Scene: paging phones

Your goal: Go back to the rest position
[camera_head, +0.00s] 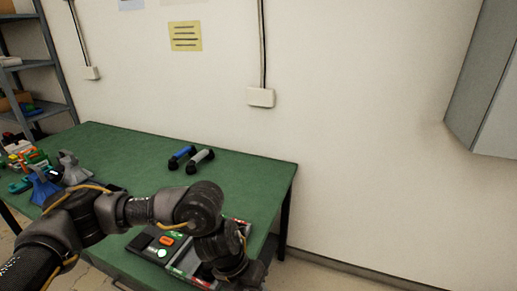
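My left arm comes in from the left and reaches across the green table (125,150). Its wrist bends down at the bottom middle, over the right part of a grey device with coloured buttons (143,244). The fingers of my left gripper are not visible. My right arm and gripper are out of the picture. A blue handset (181,157) and a grey handset (200,161) lie side by side near the back of the table. A blue phone base (42,187) and a grey phone base (72,169) stand at the left, partly behind my arm.
Several small coloured items (28,157) crowd the table's left end. A metal shelf (45,62) stands at the far left. A grey cabinet (485,90) hangs at the upper right.

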